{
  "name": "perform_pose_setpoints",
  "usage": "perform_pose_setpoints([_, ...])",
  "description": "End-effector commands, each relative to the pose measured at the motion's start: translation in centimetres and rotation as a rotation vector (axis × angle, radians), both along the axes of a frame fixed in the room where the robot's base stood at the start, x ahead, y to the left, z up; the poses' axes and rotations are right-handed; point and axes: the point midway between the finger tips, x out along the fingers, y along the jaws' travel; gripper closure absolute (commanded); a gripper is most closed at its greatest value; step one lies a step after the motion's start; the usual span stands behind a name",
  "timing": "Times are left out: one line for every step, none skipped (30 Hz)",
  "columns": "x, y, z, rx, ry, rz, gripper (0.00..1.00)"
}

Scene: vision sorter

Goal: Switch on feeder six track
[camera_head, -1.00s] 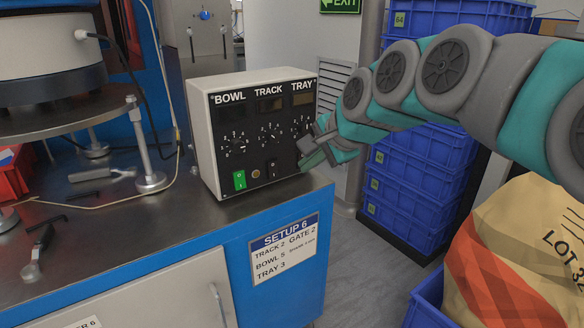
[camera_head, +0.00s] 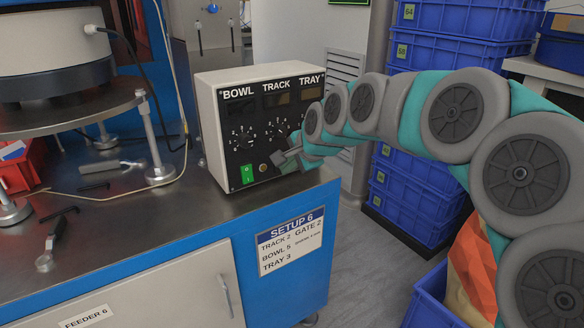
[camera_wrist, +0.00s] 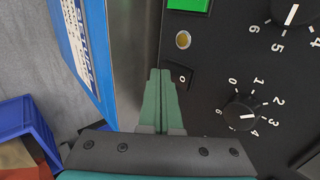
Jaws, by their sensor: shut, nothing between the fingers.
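The control box (camera_head: 205,110) with BOWL, TRACK and TRAY columns stands on the steel bench. Its green rocker switch (camera_head: 247,174) is at the lower left under BOWL; it shows at the top of the wrist view (camera_wrist: 188,4). A black rocker switch (camera_wrist: 180,77) lies beside a small amber round part (camera_wrist: 183,40). The TRACK knob (camera_head: 278,131) is partly visible; a knob also shows in the wrist view (camera_wrist: 243,113). My gripper (camera_head: 281,159) is shut and empty, its tips (camera_wrist: 160,74) close beside the black switch. Whether they touch it I cannot tell.
Loose tools (camera_head: 112,166) lie on the bench left of the box. Blue crates (camera_head: 420,185) stand behind my arm.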

Motion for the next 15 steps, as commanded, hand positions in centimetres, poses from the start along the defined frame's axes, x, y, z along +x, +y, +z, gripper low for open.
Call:
perform_pose_setpoints([0.05,0.03,0.00,0.000,0.000,0.000,1.00])
perform_pose_setpoints([0.05,0.04,0.01,0.000,0.000,0.000,1.00])
perform_pose_setpoints([0.05,0.03,0.01,0.000,0.000,0.000,1.00])
perform_pose_setpoints([0.05,0.02,0.01,0.001,-0.001,0.000,1.00])
perform_pose_setpoints([0.05,0.02,0.01,0.000,0.000,0.000,1.00])
perform_pose_setpoints([0.05,0.02,0.02,0.001,-0.001,0.000,1.00])
perform_pose_setpoints([0.04,0.03,0.01,0.000,0.000,0.000,1.00])
perform_pose_setpoints([0.04,0.03,0.01,0.000,0.000,0.000,1.00])
perform_pose_setpoints([0.04,0.02,0.00,0.001,-0.001,0.000,1.00])
perform_pose_setpoints([0.03,0.04,-0.05,0.001,-0.002,0.000,1.00])
perform_pose_setpoints([0.05,0.06,-0.12,0.004,-0.005,0.001,1.00])
perform_pose_setpoints([0.07,0.11,-0.29,0.009,-0.011,0.001,1.00])
perform_pose_setpoints([0.10,0.17,-0.45,0.015,-0.019,0.002,1.00])
perform_pose_setpoints([0.19,0.22,-0.60,0.023,-0.029,0.001,1.00])
perform_pose_setpoints([0.23,0.23,-0.22,0.021,-0.028,0.001,1.00])
